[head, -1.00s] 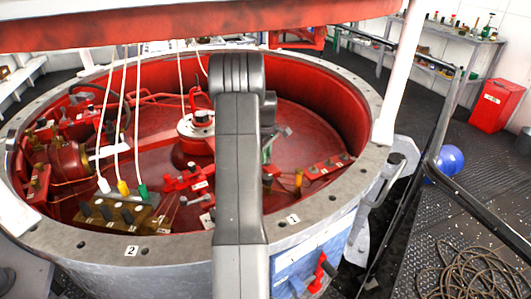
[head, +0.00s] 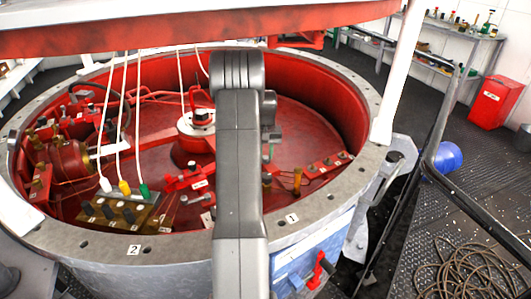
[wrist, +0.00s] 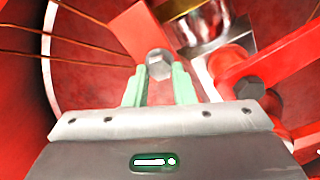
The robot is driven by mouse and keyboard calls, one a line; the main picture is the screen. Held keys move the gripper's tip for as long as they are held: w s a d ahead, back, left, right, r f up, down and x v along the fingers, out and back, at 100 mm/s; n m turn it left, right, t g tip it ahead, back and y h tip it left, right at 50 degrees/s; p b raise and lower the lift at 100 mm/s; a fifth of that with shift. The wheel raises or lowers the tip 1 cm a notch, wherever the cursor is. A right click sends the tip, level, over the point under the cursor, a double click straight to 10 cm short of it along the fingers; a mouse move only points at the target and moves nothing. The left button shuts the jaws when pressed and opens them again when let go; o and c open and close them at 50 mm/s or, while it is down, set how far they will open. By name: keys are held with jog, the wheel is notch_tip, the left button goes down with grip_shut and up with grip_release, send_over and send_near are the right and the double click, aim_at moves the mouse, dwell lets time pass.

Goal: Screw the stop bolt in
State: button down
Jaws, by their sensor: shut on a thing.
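In the wrist view my gripper (wrist: 159,75) has its two pale green fingers closed around a grey hex bolt head (wrist: 159,63), which I take for the stop bolt. A red block lies just beyond the head. The bolt's shank is hidden, so I cannot tell how deep it sits. In the head view my grey arm reaches over the rim into the red basin and hides most of the gripper and the bolt.
A second dark hex bolt (wrist: 249,88) sits on a red part at right, close to my gripper. A polished cylinder (wrist: 200,25) stands beyond. The round basin's grey rim (head: 330,208) surrounds the work. White cables (head: 137,120) hang at left.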

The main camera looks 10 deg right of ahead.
jog(key=m, duration=0.4)
jog(key=shift+w+d+r+m, duration=0.1)
jog(key=shift+r+m, duration=0.2)
jog(key=m, duration=0.3)
jog(key=shift+m, duration=0.4)
jog(key=m, duration=0.4)
jog(key=shift+p, duration=0.3)
jog(key=m, duration=0.9)
jog(key=shift+m, duration=0.3)
jog(key=m, duration=0.3)
jog(key=shift+s+m, duration=0.2)
jog(key=shift+m, duration=0.1)
jog(key=m, duration=0.4)
jog(key=shift+m, duration=2)
